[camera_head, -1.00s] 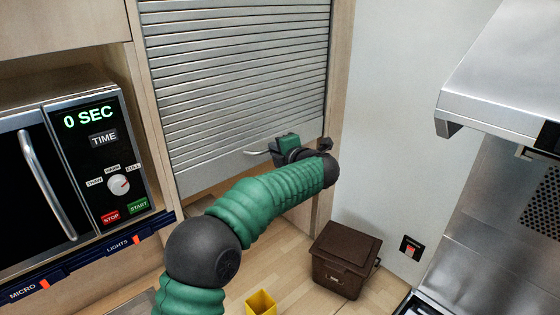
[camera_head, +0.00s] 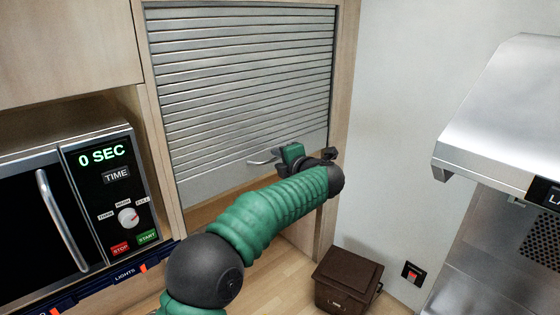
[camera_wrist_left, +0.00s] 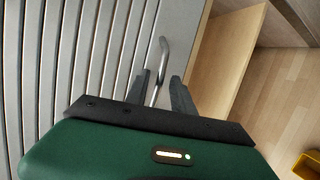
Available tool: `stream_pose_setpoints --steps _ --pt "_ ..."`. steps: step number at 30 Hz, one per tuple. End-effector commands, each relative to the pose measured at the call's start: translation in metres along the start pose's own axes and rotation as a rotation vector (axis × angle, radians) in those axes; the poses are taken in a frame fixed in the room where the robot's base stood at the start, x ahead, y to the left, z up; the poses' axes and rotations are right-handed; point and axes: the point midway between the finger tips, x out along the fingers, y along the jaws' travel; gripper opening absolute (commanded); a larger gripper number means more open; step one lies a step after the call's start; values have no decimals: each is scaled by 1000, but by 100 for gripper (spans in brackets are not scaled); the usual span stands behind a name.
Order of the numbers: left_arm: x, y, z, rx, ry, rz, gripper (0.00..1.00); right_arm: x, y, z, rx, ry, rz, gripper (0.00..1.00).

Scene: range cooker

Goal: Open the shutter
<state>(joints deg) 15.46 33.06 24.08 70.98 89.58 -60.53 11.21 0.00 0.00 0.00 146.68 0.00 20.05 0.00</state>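The grey slatted shutter (camera_head: 240,85) hangs in a wooden cabinet. My left gripper (camera_head: 278,157) is at the handle. In the left wrist view my left gripper (camera_wrist_left: 160,83) has its fingers apart, with the handle bar running between them. I cannot tell whether a finger touches the bar. My right gripper is not in view.
A microwave (camera_head: 70,215) stands left of the shutter. A brown bin (camera_head: 346,280) is on the counter at lower right. A range hood (camera_head: 500,110) juts in at the right. A yellow container (camera_wrist_left: 308,165) shows in the wrist view's corner.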

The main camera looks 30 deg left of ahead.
Motion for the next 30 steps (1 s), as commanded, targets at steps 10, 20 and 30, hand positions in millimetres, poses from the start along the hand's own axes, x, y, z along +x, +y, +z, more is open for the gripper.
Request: stream_pose_setpoints --steps 10,20,30 --pt "-3 -2 0 1 0 -1 32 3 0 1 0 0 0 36" --pt "-79 -8 1 -1 -5 1 32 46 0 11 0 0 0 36" --pt "-158 -5 2 2 -2 -2 32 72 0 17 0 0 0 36"
